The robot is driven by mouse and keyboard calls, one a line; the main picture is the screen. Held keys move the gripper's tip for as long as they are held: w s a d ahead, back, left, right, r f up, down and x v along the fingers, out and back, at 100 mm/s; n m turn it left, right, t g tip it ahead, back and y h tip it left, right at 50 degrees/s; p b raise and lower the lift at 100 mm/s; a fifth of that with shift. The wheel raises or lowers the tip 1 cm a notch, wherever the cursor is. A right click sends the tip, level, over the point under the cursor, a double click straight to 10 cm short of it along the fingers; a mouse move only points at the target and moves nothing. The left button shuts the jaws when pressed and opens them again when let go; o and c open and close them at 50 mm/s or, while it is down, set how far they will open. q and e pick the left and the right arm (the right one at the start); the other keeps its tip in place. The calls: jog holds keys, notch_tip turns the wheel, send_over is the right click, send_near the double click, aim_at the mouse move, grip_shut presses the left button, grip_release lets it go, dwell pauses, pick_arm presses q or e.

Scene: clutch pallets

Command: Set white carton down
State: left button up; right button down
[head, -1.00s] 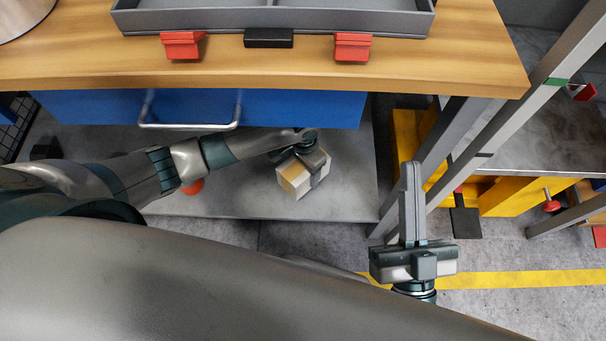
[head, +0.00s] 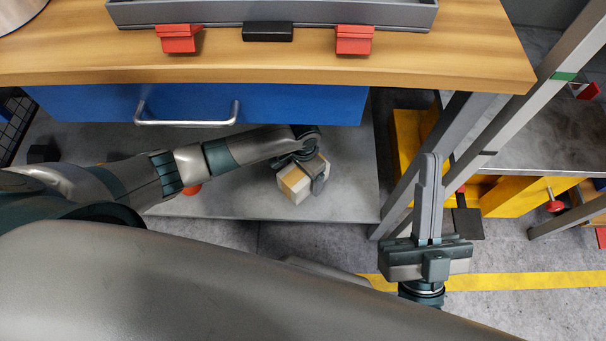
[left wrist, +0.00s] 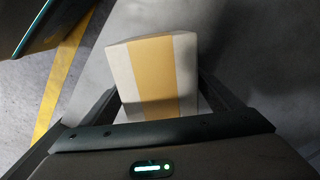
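The white carton (head: 296,187) with a tan band is at my left gripper (head: 316,178), over the grey lower shelf (head: 345,160) below the blue drawer. In the left wrist view the carton (left wrist: 154,75) sits between the two fingers of my left gripper (left wrist: 158,100), which are shut on its sides. I cannot tell whether its underside touches the shelf. My right gripper (head: 429,195) is empty, with its fingers together and pointing up in the picture, beside the grey post.
A wooden worktop (head: 280,65) with a grey tray (head: 350,14) overhangs the blue drawer (head: 290,105). A grey post (head: 470,130) and yellow frame (head: 500,195) stand right. The shelf right of the carton is clear.

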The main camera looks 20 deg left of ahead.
pick_arm(q)
jog(key=shift+r, duration=0.6)
notch_tip(320, 180, up, 3)
jog(key=shift+r+p, duration=0.1)
jog(key=shift+p, duration=0.65)
notch_tip(320, 180, up, 7)
jog(key=shift+f+p, duration=0.1)
jog(key=shift+p, duration=1)
jog(key=shift+r, duration=0.55)
pick_arm(e)
jog(key=w+f+g+h, duration=0.2)
jog(key=f+g, duration=0.5)
jog(key=f, duration=0.5)
jog(key=shift+w+a+g, duration=0.3)
jog(key=shift+w+a, duration=0.05)
jog(key=shift+w, duration=0.5)
jog(key=shift+r, duration=0.1)
